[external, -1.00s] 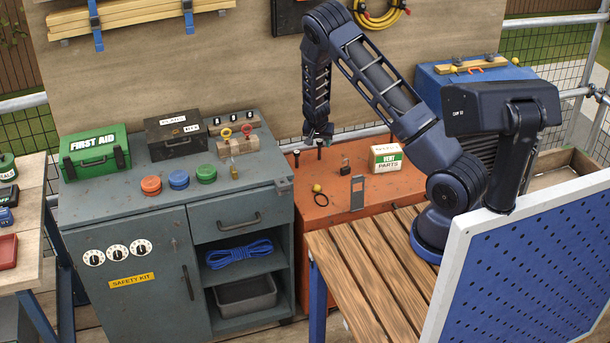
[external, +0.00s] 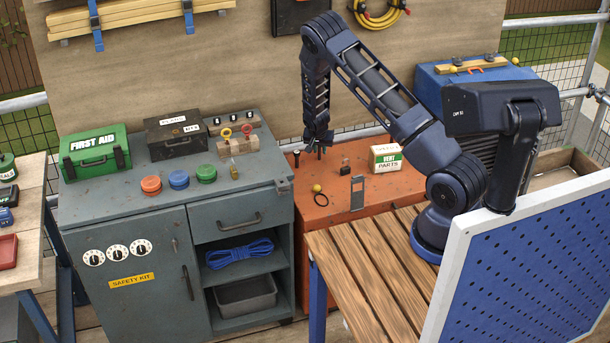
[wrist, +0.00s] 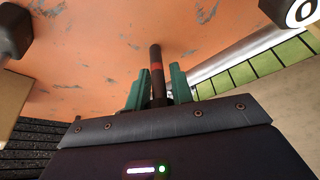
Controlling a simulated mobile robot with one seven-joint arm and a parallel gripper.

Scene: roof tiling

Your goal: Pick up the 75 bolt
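A dark bolt with a red band (wrist: 156,72) stands on the orange surface in the wrist view, in line with the gap between my green fingertips. My gripper (wrist: 158,88) is open, with a narrow gap showing on each side of the bolt. In the external view my gripper (external: 318,150) points down over the orange bench, at the right-hand bolt, which it mostly hides. A second dark bolt (external: 296,159) stands just to the left. No size marking is readable on either bolt.
On the orange bench (external: 312,212) are a padlock (external: 345,163), a white and green parts box (external: 386,158), a grey plate (external: 357,193), a yellow ball (external: 317,188) and a black ring (external: 321,198). The grey cabinet (external: 110,215) stands to the left.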

